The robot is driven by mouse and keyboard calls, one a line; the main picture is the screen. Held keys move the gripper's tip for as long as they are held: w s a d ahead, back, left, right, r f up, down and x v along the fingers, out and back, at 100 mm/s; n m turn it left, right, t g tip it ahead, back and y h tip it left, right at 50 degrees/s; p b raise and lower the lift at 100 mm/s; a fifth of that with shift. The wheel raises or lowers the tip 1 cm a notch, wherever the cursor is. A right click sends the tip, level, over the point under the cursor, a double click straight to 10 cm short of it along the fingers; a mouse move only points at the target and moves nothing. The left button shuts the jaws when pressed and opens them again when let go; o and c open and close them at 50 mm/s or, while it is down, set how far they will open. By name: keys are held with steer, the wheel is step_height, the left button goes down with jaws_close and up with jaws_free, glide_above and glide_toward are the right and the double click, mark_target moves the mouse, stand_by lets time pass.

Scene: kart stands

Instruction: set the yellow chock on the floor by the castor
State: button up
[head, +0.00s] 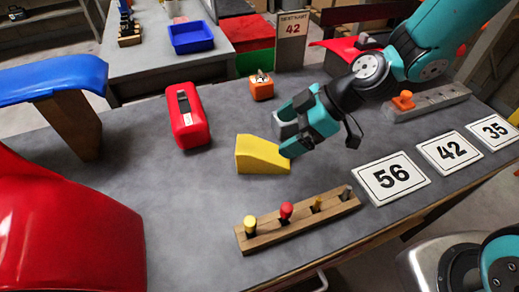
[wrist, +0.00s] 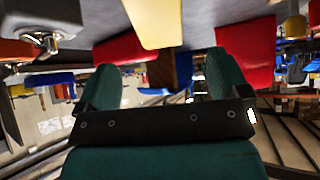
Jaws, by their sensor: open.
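The yellow chock (head: 262,155), a wedge with a sloped top, rests on the grey workbench (head: 215,205) near its middle. My gripper (head: 287,138) is open at the chock's right end, with one finger close against or overlapping it in the head view; I cannot tell if they touch. In the wrist view the chock (wrist: 157,20) shows at the top, ahead of my open gripper (wrist: 160,75), with nothing between the fingers. I cannot make out a castor or the floor beside it in either view.
A red case (head: 187,118) and a small orange block (head: 261,88) stand behind the chock. A wooden rack (head: 298,222) with coloured-handled tools lies in front. Number cards, including 56 (head: 390,178), lie at right. A large red shape (head: 60,225) fills the lower left.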

mark_target(260, 148)
steer(key=x, duration=0.5)
steer(key=shift+a+f, duration=0.1)
steer(key=shift+p+x, duration=0.6)
steer(key=shift+x, duration=2.05)
steer(key=shift+f, duration=0.1)
steer(key=c, duration=1.2)
steer(key=shift+c, duration=0.2)
